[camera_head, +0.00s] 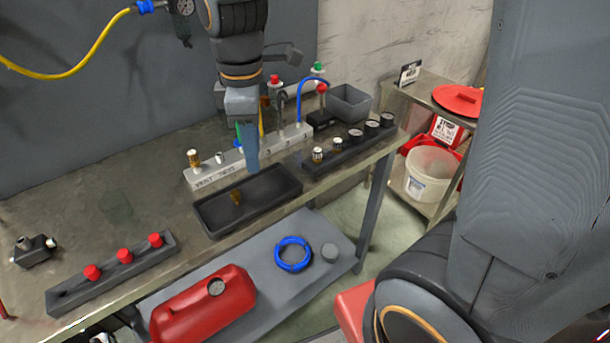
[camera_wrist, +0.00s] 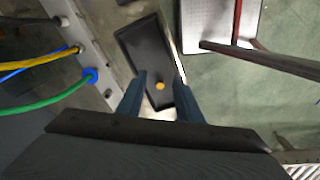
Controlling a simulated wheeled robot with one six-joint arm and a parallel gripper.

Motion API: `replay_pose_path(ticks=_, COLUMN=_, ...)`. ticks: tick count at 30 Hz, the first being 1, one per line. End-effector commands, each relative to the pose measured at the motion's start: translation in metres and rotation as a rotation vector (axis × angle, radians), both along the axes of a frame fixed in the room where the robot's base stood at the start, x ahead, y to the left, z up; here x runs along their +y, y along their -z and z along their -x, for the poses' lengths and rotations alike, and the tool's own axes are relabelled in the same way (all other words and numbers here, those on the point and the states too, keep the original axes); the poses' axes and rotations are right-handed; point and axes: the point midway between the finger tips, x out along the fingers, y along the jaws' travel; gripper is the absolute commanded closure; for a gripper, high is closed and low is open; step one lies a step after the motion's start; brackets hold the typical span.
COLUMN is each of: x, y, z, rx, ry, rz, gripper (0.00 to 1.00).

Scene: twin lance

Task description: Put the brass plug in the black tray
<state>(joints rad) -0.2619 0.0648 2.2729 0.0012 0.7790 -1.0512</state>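The black tray (camera_head: 212,222) lies near the front edge of the bench, and it also shows in the wrist view (camera_wrist: 139,43). A small brass plug (camera_head: 236,196) is inside the tray, left of its middle; in the wrist view its round gold end (camera_wrist: 160,86) shows between the finger lines, with clear gaps on both sides. My gripper (camera_head: 252,165) is above the tray, pointing down, behind and right of the plug in the head view. In the wrist view my gripper (camera_wrist: 160,77) is open, with nothing between its fingers.
A grey test manifold (camera_head: 205,178) with fittings and coloured hoses stands behind the tray. A dark rack (camera_head: 345,152) with knobs is to the right, and a rack with red caps (camera_head: 110,272) is front left. A red can (camera_head: 205,305) sits on the lower shelf.

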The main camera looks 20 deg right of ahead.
Motion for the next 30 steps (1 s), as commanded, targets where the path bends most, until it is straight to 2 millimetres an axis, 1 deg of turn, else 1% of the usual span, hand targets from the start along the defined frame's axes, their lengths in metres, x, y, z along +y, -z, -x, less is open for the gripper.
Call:
replay_pose_path(ticks=1, x=-0.017, y=0.011, z=0.006, rx=-0.002, ry=0.152, rz=-0.004, gripper=0.67)
replay_pose_path(ticks=6, x=-0.063, y=0.042, z=0.028, rx=-0.026, ry=0.693, rz=-0.028, gripper=0.67)
replay_pose_path(ticks=9, x=-0.082, y=0.056, z=0.041, rx=-0.037, ry=0.955, rz=-0.043, gripper=0.67)
replay_pose_path(ticks=12, x=-0.095, y=0.066, z=0.051, rx=-0.045, ry=1.146, rz=-0.057, gripper=0.67)
replay_pose_path(ticks=15, x=-0.102, y=0.071, z=0.057, rx=-0.05, ry=1.26, rz=-0.065, gripper=0.67)
replay_pose_path(ticks=18, x=-0.105, y=0.073, z=0.06, rx=-0.051, ry=1.306, rz=-0.069, gripper=0.67)
replay_pose_path(ticks=30, x=-0.105, y=0.073, z=0.06, rx=-0.052, ry=1.308, rz=-0.07, gripper=0.67)
